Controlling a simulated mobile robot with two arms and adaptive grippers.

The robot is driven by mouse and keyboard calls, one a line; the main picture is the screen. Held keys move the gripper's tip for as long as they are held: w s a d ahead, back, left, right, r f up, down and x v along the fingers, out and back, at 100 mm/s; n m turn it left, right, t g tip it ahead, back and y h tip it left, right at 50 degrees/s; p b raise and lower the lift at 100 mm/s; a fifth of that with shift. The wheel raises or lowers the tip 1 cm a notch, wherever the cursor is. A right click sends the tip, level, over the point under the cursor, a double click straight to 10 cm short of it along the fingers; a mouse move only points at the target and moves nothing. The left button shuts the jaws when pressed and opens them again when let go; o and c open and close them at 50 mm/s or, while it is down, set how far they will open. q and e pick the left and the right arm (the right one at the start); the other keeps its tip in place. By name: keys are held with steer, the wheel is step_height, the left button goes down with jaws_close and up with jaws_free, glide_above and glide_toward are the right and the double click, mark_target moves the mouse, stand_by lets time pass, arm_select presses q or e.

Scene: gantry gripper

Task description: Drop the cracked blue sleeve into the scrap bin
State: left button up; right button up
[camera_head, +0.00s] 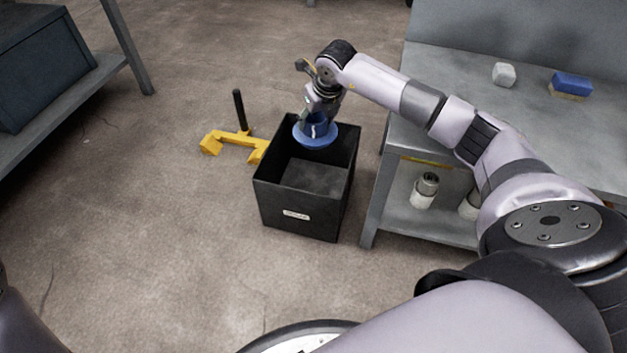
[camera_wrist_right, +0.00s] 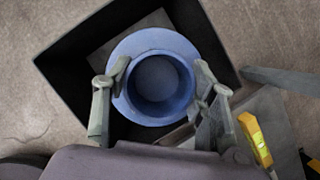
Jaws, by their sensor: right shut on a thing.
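The blue sleeve (camera_head: 316,133) is a flanged ring held over the back part of the black scrap bin (camera_head: 268,203). A pale jagged mark shows on its side in the head view. My right gripper (camera_head: 318,112) is shut on the sleeve. In the right wrist view the fingers of the right gripper (camera_wrist_right: 160,88) sit on either side of the sleeve (camera_wrist_right: 159,112), with the bin (camera_wrist_right: 75,60) open beneath it. The bin has a small white label on its front. The visible part of its floor looks bare. My left gripper is not in view.
A grey workbench (camera_head: 395,200) stands right of the bin, with a white block (camera_head: 503,74) and a blue-and-tan brush or block (camera_head: 571,85) on top. Pale cylinders (camera_head: 425,190) stand on its lower shelf. A yellow stand with a black post (camera_head: 232,143) is left of the bin.

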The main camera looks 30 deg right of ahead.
steer(key=shift+r, duration=0.1)
steer(key=o, duration=1.4)
steer(key=v, duration=1.2)
